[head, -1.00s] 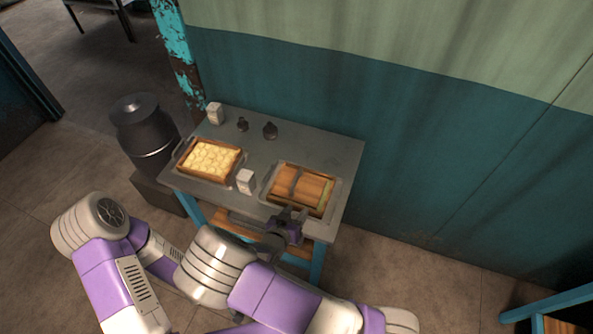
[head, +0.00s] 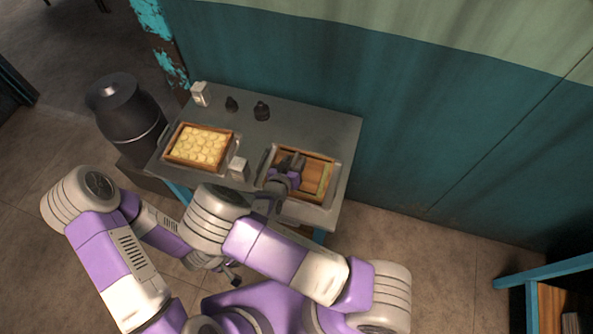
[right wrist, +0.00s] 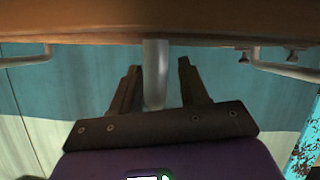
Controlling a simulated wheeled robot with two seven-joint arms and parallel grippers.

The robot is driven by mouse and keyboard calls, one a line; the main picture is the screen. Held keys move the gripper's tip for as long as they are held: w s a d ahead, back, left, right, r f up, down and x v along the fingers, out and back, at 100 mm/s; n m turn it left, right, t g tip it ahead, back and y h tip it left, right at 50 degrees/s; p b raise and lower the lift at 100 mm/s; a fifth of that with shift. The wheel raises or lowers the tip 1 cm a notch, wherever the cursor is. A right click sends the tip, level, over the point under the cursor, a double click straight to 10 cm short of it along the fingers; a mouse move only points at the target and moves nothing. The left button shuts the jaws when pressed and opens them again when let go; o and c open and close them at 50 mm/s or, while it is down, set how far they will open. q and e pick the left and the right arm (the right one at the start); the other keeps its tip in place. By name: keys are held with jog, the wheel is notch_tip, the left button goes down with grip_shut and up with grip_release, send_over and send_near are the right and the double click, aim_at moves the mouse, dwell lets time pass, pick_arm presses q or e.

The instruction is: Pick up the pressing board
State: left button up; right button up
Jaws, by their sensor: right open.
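The pressing board (head: 313,172) is a brown wooden board lying in the right-hand metal tray (head: 333,194) on the table. My right gripper (head: 290,163) is over its left part, open, and hides some of it along with most of its dark crossbar. In the right wrist view, the fingers of the right gripper (right wrist: 158,68) are apart, with a grey bar (right wrist: 154,85) showing between them. A wide brown wooden edge (right wrist: 100,28) spans the top of that view. My left gripper (head: 231,277) is low in front of the table, small and partly hidden by my arm.
The grey table (head: 310,128) also holds a left tray with pale yellow blocks (head: 202,146), a small white carton (head: 238,167), another carton (head: 200,94) and two dark items (head: 262,110). A dark milk can (head: 128,115) stands at left. A teal wall rises behind.

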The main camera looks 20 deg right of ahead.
jog(key=shift+c, duration=0.3)
grip_shut()
jog(key=shift+r, duration=0.1)
